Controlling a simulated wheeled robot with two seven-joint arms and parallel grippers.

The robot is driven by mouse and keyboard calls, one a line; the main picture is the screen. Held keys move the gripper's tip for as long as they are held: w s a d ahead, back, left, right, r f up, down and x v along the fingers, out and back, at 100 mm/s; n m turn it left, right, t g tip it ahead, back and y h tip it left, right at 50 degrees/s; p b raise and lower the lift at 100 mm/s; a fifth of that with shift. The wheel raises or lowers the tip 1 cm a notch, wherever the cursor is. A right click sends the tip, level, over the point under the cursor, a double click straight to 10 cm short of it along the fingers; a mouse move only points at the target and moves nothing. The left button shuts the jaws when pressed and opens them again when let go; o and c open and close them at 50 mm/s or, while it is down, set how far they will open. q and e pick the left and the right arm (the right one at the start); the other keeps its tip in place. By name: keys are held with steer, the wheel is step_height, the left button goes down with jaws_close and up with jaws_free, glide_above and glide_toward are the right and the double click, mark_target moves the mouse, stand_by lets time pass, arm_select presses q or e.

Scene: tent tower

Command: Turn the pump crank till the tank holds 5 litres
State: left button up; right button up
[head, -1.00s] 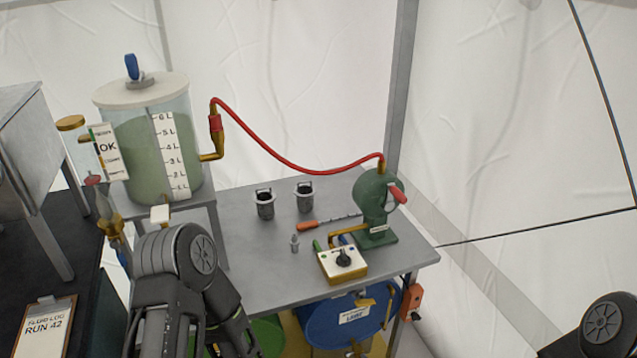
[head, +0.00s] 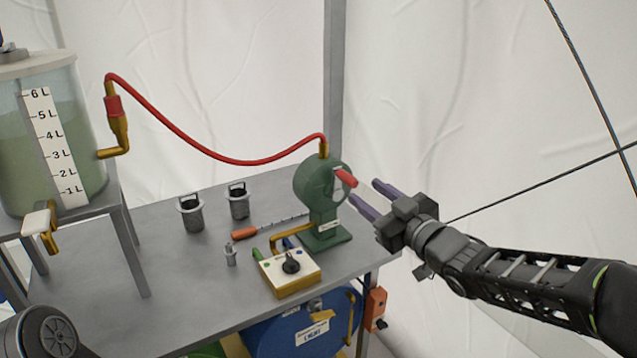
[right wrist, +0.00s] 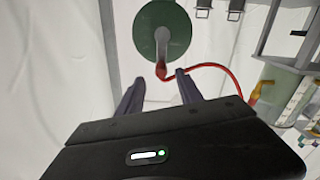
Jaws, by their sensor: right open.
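The green pump (head: 322,205) stands at the right end of the grey table. Its red crank handle (head: 345,178) sticks out toward the right. In the right wrist view, the pump (right wrist: 150,28) lies beyond the parted fingers (right wrist: 160,77). The clear tank (head: 75,120) at the left holds greenish liquid up near the upper scale marks; the exact level is hard to read. My left gripper is out of view.
A red hose (head: 200,140) runs from tank to pump. A yellow control box (head: 290,272) with a black knob, two grey cups (head: 190,213) and an orange-handled tool (head: 244,234) sit on the table (head: 165,275). A blue barrel (head: 300,325) lies below.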

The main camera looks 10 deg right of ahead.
mark_target(355, 184)
steer(key=shift+s+r, duration=0.25)
steer(key=shift+s, duration=0.05)
steer(key=shift+w+f, duration=0.1)
steer(key=shift+w+a, duration=0.1)
steer(key=x, duration=0.7)
steer(key=shift+w+a, duration=0.1)
steer(key=shift+w, duration=0.2)
jaws_close()
stand_by(1.1)
